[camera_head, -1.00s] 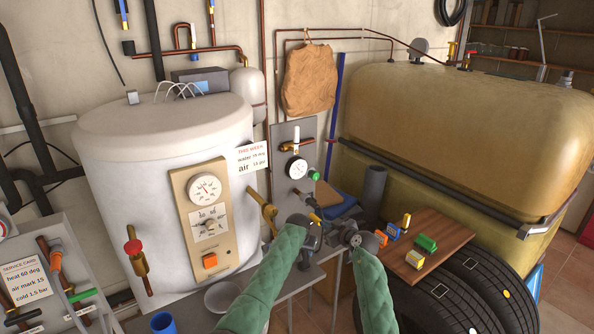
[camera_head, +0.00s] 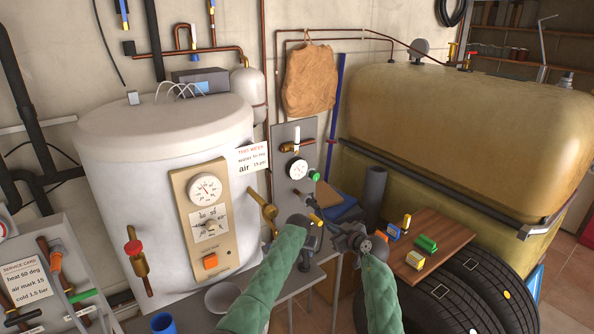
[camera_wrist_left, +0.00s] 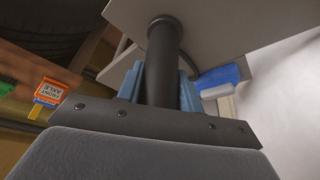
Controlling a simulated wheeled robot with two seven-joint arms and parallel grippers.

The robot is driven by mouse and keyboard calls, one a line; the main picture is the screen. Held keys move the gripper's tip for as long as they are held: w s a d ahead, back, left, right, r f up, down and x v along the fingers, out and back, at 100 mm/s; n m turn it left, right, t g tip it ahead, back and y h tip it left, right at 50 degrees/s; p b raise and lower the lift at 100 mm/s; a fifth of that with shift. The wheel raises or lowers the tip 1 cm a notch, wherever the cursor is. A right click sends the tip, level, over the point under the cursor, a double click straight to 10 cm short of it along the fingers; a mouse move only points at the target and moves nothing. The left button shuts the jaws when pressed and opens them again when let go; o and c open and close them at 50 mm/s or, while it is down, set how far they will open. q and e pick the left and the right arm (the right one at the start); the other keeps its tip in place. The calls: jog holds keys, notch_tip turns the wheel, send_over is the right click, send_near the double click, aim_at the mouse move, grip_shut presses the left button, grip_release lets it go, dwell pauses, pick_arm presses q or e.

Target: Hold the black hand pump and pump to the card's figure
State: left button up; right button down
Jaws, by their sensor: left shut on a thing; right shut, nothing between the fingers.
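The black hand pump (camera_wrist_left: 163,55) runs as a dark upright cylinder between the blue fingers of my left gripper (camera_wrist_left: 160,88) in the left wrist view. The gripper is shut on it. In the head view my left gripper (camera_head: 312,220) is low in front of the grey panel (camera_head: 285,135), and the hands largely hide the pump. My right gripper (camera_head: 332,226) is just to its right, shut and empty. A white gauge (camera_head: 297,169) is on the panel; its needle is too small to read. The THIS WEEK card (camera_head: 250,158) shows a line that seems to read air 15 psi.
A white tank (camera_head: 160,150) stands left and a large tan oil tank (camera_head: 450,130) right. A wooden board (camera_head: 455,236) with small coloured blocks lies on tyres (camera_head: 490,290) at lower right. A bowl (camera_head: 222,298) and blue cup (camera_head: 163,322) are at the front left.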

dwell(0.3)
pick_arm(q)
jog(key=o, duration=1.2)
